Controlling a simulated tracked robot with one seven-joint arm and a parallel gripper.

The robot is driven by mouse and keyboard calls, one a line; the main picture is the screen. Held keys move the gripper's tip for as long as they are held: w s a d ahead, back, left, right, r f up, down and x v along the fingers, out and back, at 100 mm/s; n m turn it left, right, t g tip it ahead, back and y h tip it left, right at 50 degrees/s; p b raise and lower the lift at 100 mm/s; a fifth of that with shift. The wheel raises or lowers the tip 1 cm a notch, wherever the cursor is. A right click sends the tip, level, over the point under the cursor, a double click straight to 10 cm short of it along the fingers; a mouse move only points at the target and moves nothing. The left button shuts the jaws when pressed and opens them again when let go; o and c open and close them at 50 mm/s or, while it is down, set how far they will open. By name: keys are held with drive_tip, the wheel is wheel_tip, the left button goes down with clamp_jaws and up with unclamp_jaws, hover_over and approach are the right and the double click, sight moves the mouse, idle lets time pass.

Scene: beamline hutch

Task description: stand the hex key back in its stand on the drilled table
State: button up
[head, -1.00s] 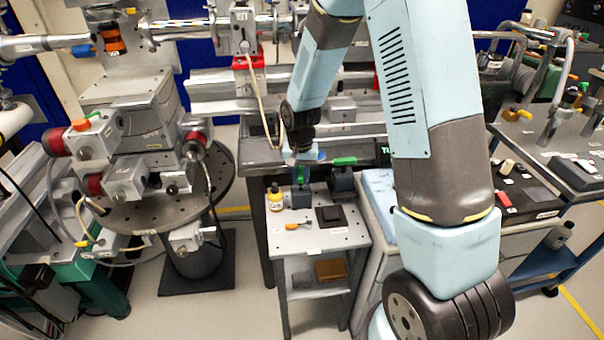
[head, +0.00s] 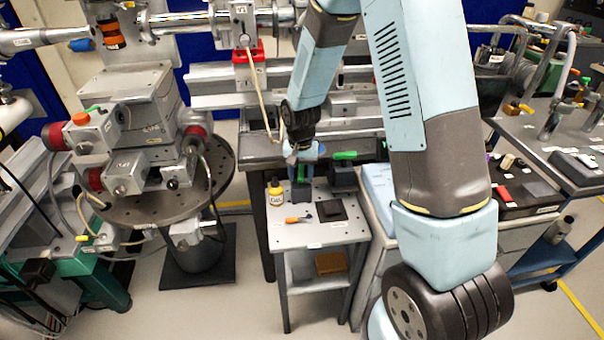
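The drilled table (head: 310,238) is the small grey one with a perforated top, in the middle of the head view. My gripper (head: 301,174) points down over its back left part, directly above a blue-grey block (head: 302,193). The gap between its fingers is too small to read, and I cannot tell whether it holds anything. A green-handled piece (head: 345,155) shows at the top of a dark block (head: 343,176) to the right. A small orange-handled tool (head: 296,219) lies flat near the front. I cannot tell for sure which thing is the hex key or its stand.
A yellow-labelled bottle (head: 275,192) stands at the table's left edge. A flat black box (head: 332,211) lies right of the orange-handled tool. A brown block (head: 331,262) is on the lower shelf. A beamline bench (head: 262,150) stands behind; a round drilled plate (head: 150,207) is left.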

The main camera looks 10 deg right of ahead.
drive_tip(key=shift+o, duration=0.2)
drive_tip(key=shift+r, duration=0.1)
wheel_tip(320, 180, up, 14)
drive_tip(key=s+d+r+n+t, duration=0.1)
drive_tip(key=s+d+r, duration=0.35)
drive_tip(key=r, duration=0.25)
drive_tip(key=s+d+r+t, duration=0.2)
drive_tip(key=s+d+r, duration=0.2)
drive_tip(key=s+r, duration=0.25)
drive_tip(key=s+d+r+t, duration=0.1)
drive_tip(key=s+d+r, duration=0.1)
drive_tip(key=s, duration=0.5)
drive_tip(key=s+d+r+n+t, duration=0.1)
drive_tip(key=s+d+r, duration=0.2)
drive_tip(key=s, duration=0.4)
drive_tip(key=shift+r+t, duration=0.3)
drive_tip(key=shift+r, duration=0.35)
